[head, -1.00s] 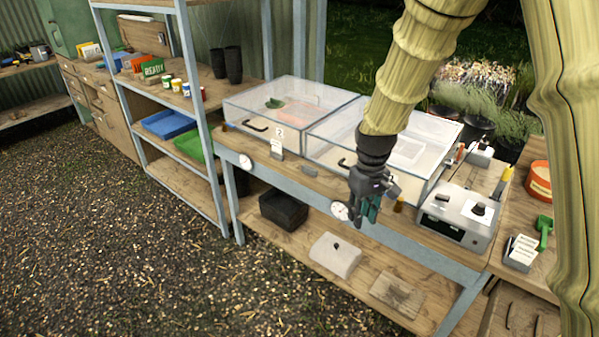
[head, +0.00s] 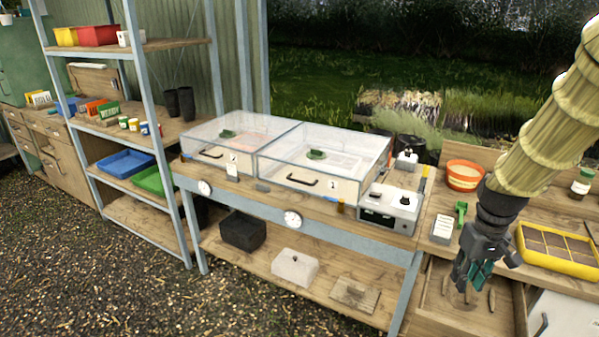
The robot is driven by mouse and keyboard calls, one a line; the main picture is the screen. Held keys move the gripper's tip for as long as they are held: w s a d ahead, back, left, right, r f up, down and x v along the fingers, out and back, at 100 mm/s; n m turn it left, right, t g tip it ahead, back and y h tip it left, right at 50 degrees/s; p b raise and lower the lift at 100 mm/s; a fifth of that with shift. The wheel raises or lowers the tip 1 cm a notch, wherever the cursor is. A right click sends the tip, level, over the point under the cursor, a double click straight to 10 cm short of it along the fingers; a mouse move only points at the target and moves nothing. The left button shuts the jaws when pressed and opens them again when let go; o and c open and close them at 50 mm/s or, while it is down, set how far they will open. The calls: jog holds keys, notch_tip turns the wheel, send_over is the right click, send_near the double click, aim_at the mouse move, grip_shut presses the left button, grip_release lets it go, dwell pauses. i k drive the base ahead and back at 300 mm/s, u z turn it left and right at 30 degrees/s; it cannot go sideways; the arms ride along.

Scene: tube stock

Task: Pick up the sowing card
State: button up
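No card can be surely read as the sowing card at this size. A small white card (head: 232,170) stands at the bench's front edge, before the left clear-lidded propagator. A small holder with white cards or labels (head: 442,229) stands on the right bench, beside a green scoop (head: 461,212). My gripper (head: 470,284) hangs pointing down at the right, in front of and to the right of that holder, over an open drawer in the picture. It appears apart from both. Dark green parts show at its fingers; whether they are open is unclear.
Two clear-lidded propagators (head: 325,158) and a grey control box (head: 390,208) fill the middle bench. A yellow divided tray (head: 557,250) and an orange tub (head: 464,175) stand on the right bench. An open wooden drawer (head: 440,312) juts below.

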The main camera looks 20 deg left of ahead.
aim_at(231, 170)
jog(key=u, duration=0.1)
jog(key=i, duration=1.3)
jog(key=u, duration=1.15)
jog(key=i, duration=1.05)
jog(key=u, duration=0.75)
